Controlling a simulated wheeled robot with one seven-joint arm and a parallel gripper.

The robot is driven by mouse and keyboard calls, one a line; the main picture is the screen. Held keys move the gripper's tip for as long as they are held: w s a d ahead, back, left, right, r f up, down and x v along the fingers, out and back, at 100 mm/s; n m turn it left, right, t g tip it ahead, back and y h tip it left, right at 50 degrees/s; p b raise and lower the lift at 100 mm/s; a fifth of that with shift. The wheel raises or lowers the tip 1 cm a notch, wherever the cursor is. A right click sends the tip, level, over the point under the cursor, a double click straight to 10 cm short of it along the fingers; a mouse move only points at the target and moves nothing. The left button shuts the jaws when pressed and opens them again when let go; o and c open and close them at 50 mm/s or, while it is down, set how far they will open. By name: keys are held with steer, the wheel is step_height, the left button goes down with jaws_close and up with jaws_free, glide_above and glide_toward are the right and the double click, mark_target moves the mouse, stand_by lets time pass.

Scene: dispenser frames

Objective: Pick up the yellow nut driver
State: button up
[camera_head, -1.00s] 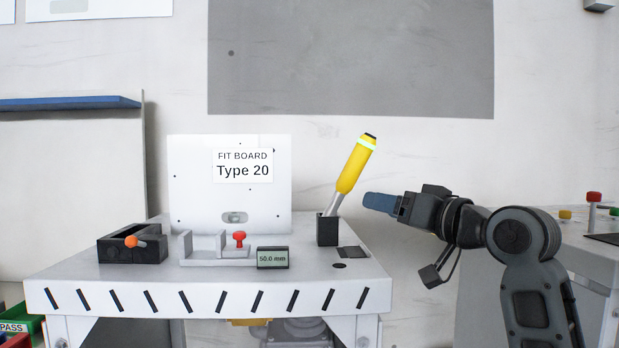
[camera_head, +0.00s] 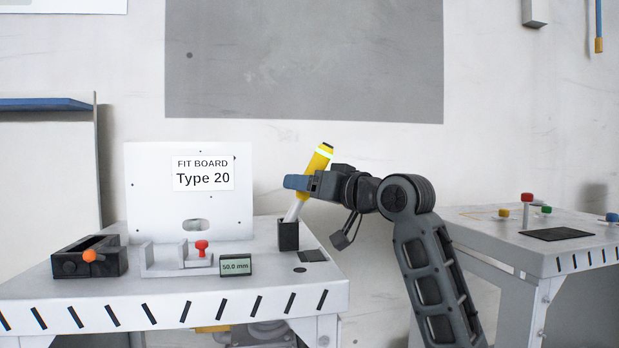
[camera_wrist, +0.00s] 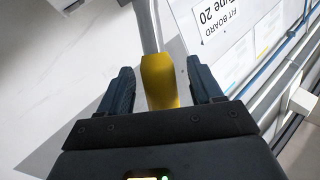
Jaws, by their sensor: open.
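The yellow nut driver (camera_head: 319,160) stands tilted to the right in a small black holder (camera_head: 288,235) on the white table. Its grey shaft goes down into the holder. My gripper (camera_head: 298,183) is at the handle's lower part, which it partly hides in the head view. In the wrist view, the yellow handle (camera_wrist: 160,82) lies between the two blue fingers of my gripper (camera_wrist: 162,88), with a visible gap on both sides. The fingers are open and not closed on it.
The fit board (camera_head: 145,205) stands upright behind. A black block with an orange knob (camera_head: 89,256), a fixture with a red knob (camera_head: 201,247) and a 50.0 mm display (camera_head: 236,265) are on the table (camera_head: 180,312). Another table (camera_head: 480,232) with coloured knobs is at right.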

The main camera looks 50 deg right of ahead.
steer(key=shift+w, duration=0.1)
jaws_close()
stand_by(0.6)
